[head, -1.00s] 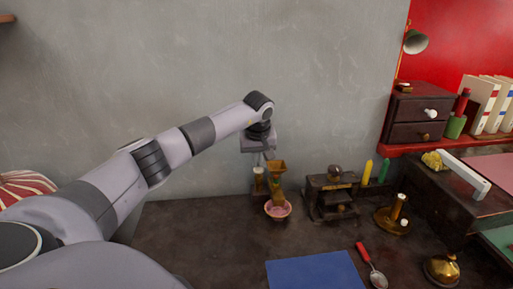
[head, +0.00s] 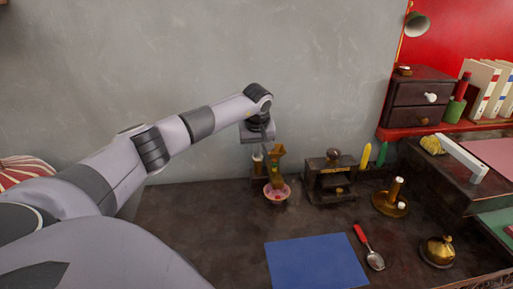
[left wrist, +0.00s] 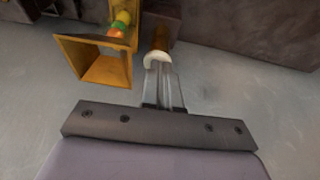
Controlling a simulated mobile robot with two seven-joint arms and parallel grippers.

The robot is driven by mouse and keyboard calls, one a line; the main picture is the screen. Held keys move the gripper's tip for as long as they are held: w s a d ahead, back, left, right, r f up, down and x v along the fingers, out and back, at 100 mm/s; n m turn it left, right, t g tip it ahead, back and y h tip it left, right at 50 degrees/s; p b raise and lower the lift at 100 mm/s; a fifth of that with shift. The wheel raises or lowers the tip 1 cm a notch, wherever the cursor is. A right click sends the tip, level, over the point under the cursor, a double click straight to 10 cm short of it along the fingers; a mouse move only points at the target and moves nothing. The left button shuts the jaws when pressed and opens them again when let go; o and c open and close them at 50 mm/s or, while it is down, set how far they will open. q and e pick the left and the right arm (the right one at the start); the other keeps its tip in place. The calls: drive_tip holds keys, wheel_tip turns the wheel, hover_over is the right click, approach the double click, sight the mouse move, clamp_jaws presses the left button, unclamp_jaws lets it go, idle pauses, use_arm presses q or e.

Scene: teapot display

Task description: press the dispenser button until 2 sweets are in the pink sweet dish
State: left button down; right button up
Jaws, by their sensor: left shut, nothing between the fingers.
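The brass sweet dispenser (head: 278,164) stands against the back of the dark worktop. Its square funnel (left wrist: 95,62) and a column of coloured sweets (left wrist: 120,24) show in the left wrist view. The pale round dispenser button (left wrist: 156,60) is beside it, on a post that also shows in the head view (head: 258,161). My left gripper (head: 267,149) is shut and empty, its fingertips (left wrist: 160,68) at the button; whether they touch cannot be told. The pink sweet dish (head: 268,196) sits in front of the dispenser; its contents are too small to count. My right gripper is not in view.
A dark box-like device (head: 331,177) stands just right of the dish. A brass candle holder (head: 390,203), a red-handled spoon (head: 374,260) and a brass bell (head: 437,250) are farther right. A blue mat (head: 316,262) lies in front.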

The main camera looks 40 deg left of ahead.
use_arm(q)
drive_tip(key=shift+s+f, duration=0.15)
drive_tip(key=shift+f, duration=0.2)
drive_tip(key=shift+r+p, duration=0.25)
drive_tip(key=shift+p, duration=0.05)
wheel_tip(320, 180, up, 4)
drive_tip(key=p, duration=0.4)
drive_tip(key=shift+s+r, duration=0.1)
drive_tip(key=shift+r, duration=0.05)
drive_tip(key=v, duration=0.9)
drive_tip(key=shift+r, duration=0.45)
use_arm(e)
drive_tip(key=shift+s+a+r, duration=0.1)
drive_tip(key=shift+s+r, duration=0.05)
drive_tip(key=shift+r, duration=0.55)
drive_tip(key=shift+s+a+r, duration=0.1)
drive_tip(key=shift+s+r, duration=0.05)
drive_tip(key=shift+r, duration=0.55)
